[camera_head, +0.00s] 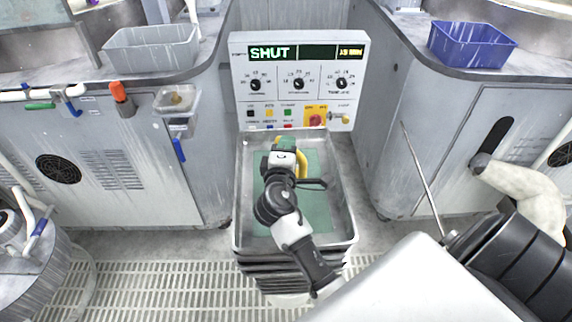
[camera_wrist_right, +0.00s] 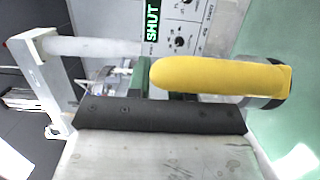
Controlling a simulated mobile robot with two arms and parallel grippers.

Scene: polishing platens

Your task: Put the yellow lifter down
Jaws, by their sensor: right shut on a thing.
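The yellow lifter (camera_head: 302,165) shows as a curved yellow handle at my right gripper (camera_head: 284,158) in the head view. In the right wrist view its yellow grip (camera_wrist_right: 215,75) lies across the picture, just above a black finger pad (camera_wrist_right: 160,115). My right gripper is shut on the lifter, over the metal tray (camera_head: 347,215) with a green floor (camera_head: 318,205). The gripper and arm hide much of the lifter. I cannot tell whether its underside touches the green surface. My left gripper is not in view.
A control panel (camera_head: 300,97) reading SHUT stands behind the tray. Grey cabinets flank it. A grey bin (camera_head: 152,50) stands on the left counter and a blue bin (camera_head: 470,45) on the right. A thin rod (camera_head: 422,175) slants at the right. Green floor is bare beside the gripper.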

